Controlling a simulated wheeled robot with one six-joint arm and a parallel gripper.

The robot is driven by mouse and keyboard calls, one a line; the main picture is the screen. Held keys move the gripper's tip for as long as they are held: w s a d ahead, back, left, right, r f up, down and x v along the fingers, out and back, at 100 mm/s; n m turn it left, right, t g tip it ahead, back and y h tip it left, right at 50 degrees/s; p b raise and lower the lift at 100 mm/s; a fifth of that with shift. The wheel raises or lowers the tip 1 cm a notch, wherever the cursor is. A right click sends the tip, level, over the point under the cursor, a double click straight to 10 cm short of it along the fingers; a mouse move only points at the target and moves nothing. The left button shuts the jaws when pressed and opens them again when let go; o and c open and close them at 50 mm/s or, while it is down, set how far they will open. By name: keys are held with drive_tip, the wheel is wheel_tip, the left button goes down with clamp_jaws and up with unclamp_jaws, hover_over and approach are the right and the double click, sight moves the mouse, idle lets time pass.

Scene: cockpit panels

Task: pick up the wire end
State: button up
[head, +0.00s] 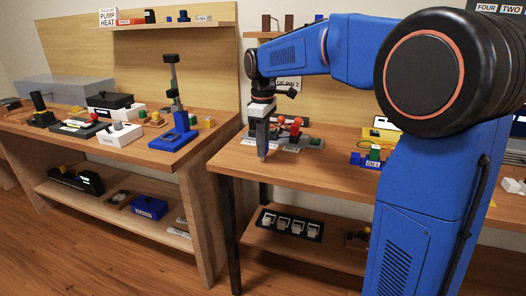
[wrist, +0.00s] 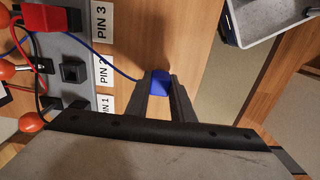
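The wire end is a small blue block (wrist: 159,80) on a thin blue wire (wrist: 115,70), seen in the wrist view. The wire runs from it up and left to the grey pin panel. My gripper (wrist: 161,88) has a finger on each side of the blue block, with no clear gap between block and fingers. In the head view my gripper (head: 263,156) points straight down, its tips at the wooden table top (head: 240,166). The blue block cannot be made out there. I cannot tell whether it is clear of the wood.
A grey tray (wrist: 262,20) is at the upper right, by the table edge.

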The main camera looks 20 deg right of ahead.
clamp_jaws()
